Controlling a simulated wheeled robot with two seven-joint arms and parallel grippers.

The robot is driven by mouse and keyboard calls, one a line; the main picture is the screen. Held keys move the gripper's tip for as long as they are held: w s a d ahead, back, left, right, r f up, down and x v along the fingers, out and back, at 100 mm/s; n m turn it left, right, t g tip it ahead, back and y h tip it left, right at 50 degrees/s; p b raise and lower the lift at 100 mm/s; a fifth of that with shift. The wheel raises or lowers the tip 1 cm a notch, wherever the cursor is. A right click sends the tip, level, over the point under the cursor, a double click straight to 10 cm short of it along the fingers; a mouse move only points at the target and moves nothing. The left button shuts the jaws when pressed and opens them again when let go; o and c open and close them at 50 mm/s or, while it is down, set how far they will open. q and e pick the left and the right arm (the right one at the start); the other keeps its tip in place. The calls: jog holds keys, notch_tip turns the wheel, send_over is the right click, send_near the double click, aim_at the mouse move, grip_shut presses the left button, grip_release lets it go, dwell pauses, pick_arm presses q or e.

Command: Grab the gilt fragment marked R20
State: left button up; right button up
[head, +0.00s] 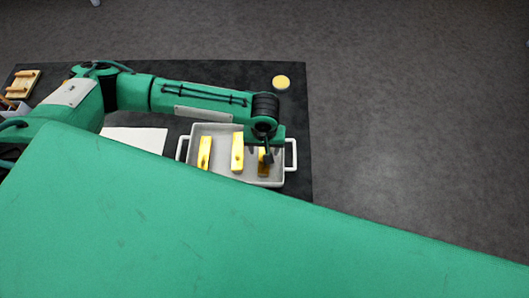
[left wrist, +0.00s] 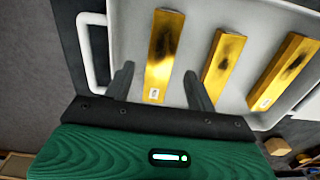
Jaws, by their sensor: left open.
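Three gilt fragments lie side by side in a white tray (head: 290,144) with handles. In the head view they are the left fragment (head: 204,152), the middle fragment (head: 237,150) and the right fragment (head: 263,168), partly hidden by my left gripper (head: 267,157). In the left wrist view my left gripper (left wrist: 158,88) is open, its fingers on either side of one fragment (left wrist: 163,50); whether they touch it I cannot tell. The other two (left wrist: 222,62) (left wrist: 284,72) lie to the right. Small white labels show, too small to read, so I cannot tell which is R20.
The tray rests on a dark mat (head: 220,75). A round yellow-topped item (head: 281,82) sits behind it. A white sheet (head: 135,139) lies left of the tray, and a wooden piece (head: 22,82) at the far left. A green part of mine covers the foreground.

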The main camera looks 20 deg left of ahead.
pick_arm(q)
notch_tip(320, 180, down, 2)
jog(key=shift+d, duration=0.1)
jog(key=shift+f, duration=0.3)
jog(key=c, duration=0.9)
jog(key=shift+c, duration=0.8)
pick_arm(e)
jog(key=shift+s+r, duration=0.45)
jog(key=shift+s, duration=0.2)
